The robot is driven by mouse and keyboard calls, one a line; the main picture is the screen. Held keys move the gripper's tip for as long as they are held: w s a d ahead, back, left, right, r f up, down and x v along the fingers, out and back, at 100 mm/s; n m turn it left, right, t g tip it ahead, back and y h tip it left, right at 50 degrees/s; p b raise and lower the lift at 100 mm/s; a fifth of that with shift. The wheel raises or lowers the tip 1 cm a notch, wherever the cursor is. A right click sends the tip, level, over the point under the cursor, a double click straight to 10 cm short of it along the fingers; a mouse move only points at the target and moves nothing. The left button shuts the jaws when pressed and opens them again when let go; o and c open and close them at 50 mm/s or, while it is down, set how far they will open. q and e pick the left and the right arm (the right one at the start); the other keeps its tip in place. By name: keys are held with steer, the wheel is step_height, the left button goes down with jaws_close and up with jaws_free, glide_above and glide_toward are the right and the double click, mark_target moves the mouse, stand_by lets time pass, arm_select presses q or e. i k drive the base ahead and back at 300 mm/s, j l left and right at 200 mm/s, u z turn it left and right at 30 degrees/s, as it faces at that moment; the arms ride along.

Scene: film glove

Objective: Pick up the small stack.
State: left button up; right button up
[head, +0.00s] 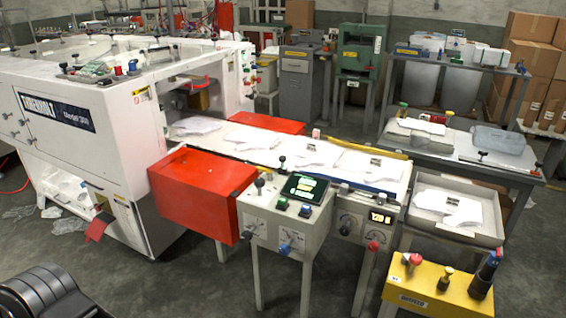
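Several low white stacks of film gloves lie on the white conveyor belt. One (195,127) is at the machine's mouth, one (312,153) is midway, and one (369,165) is near the right end. Another white stack (447,207) lies in a shallow grey-white tray (488,238) past the belt's end. I cannot tell which one is the small stack. Neither of my grippers shows in the head view.
The control box (290,215) and red box (200,190) stand before the belt. A yellow box (437,288) with upright knobs is at lower right. A side table (465,150) holds another white stack (422,126) and a grey container (499,139). Front floor is mostly clear.

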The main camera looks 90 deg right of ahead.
mark_target(376, 170)
steer(key=z, duration=3.5)
steer(key=i+j, duration=0.3)
steer(key=i, duration=0.25)
steer(key=i+j, duration=0.35)
steer(key=i, duration=0.2)
steer(key=z, duration=1.45)
